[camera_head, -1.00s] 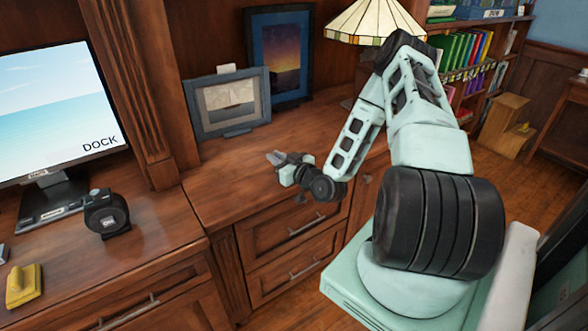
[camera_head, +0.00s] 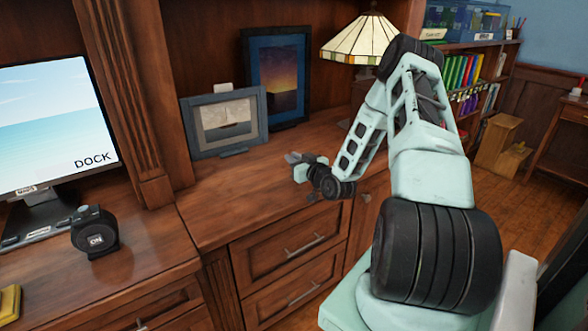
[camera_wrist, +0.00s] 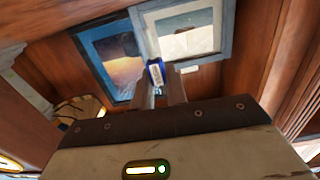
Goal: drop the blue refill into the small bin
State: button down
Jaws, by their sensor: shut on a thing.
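My gripper (camera_head: 292,157) is above the wooden counter, in front of the framed pictures, at the end of my bent arm. In the wrist view its two fingers (camera_wrist: 158,82) are shut on a small blue refill (camera_wrist: 155,73) with a white patch. The refill stands out between the fingertips, clear of other surfaces. In the head view the refill is too small to make out. I cannot tell which container is the small bin; blue bins (camera_head: 474,22) stand on top of the bookcase at the back right.
A grey-framed ship picture (camera_head: 224,121), a blue-framed sunset picture (camera_head: 277,75) and a stained-glass lamp (camera_head: 365,38) stand behind my gripper. A monitor (camera_head: 50,125) and a black round device (camera_head: 95,232) are at left. A wooden step stool (camera_head: 497,145) is on the floor. The counter's middle is clear.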

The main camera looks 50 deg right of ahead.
jog(key=shift+f, duration=1.65)
jog(key=shift+f, duration=0.15)
jog(key=c, duration=1.4)
grip_release()
